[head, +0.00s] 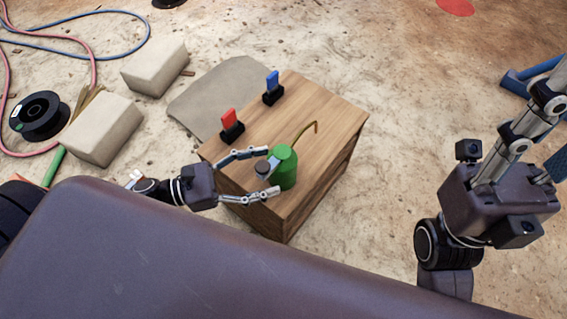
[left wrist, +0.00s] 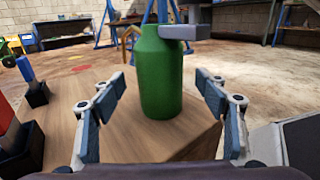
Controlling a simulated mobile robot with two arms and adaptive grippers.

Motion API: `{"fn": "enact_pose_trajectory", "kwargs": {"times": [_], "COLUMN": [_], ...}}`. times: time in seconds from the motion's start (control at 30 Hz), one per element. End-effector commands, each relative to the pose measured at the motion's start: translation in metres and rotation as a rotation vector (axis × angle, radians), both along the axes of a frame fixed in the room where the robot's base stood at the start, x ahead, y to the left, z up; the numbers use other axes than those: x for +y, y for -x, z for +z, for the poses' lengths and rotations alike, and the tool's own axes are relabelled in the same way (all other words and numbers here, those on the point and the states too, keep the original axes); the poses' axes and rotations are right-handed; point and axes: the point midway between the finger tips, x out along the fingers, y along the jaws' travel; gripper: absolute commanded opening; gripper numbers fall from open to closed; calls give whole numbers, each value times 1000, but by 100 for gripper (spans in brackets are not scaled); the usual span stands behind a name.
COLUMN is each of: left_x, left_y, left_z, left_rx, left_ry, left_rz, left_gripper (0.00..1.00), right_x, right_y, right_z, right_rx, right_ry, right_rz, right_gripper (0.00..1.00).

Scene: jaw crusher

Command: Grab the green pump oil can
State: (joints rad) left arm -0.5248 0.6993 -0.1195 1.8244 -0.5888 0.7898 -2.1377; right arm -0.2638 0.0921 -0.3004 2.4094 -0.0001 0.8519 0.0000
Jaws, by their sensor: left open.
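The green pump oil can (head: 285,168) stands upright on a wooden cabinet (head: 335,115), near its front edge, with a thin brass spout rising to the right. In the left wrist view the can (left wrist: 161,80) stands between the two fingers, with a gap on each side. A grey lever part (left wrist: 195,32) sits at its top. My left gripper (head: 268,174) is open, with its fingertips reaching either side of the can; its fingers also show in the left wrist view (left wrist: 160,105). My right gripper (head: 530,125) is raised at the right, away from the cabinet; its fingertips are not clearly seen.
A red switch-like block (head: 230,125) and a blue one (head: 272,88) stand on the cabinet's far left part. Pale stone blocks (head: 103,130), a black spool (head: 39,116) and hoses (head: 90,45) lie on the floor at left.

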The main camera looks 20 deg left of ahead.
Motion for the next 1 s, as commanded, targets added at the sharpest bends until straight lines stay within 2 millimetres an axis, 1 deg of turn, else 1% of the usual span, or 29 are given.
{"fn": "enact_pose_trajectory", "kwargs": {"times": [0.2,0.3,0.57,0.67,1.0], "left_x": [-28,-35,-38,-38,-38], "left_y": [-19,-24,-26,-26,-26], "left_z": [1,1,2,2,2], "left_rx": [-3,-1,2,2,3], "left_ry": [1,1,0,0,1], "left_rz": [-1,0,3,3,3], "left_gripper": [67,67,67,58,21], "right_x": [1,2,2,2,2], "right_y": [-1,-2,-2,-2,-2], "right_z": [3,5,7,7,7], "right_rx": [-41,-50,-51,-51,-51], "right_ry": [3,5,5,5,5], "right_rz": [-2,-4,-3,-3,-3], "right_gripper": [39,39,39,39,39]}}
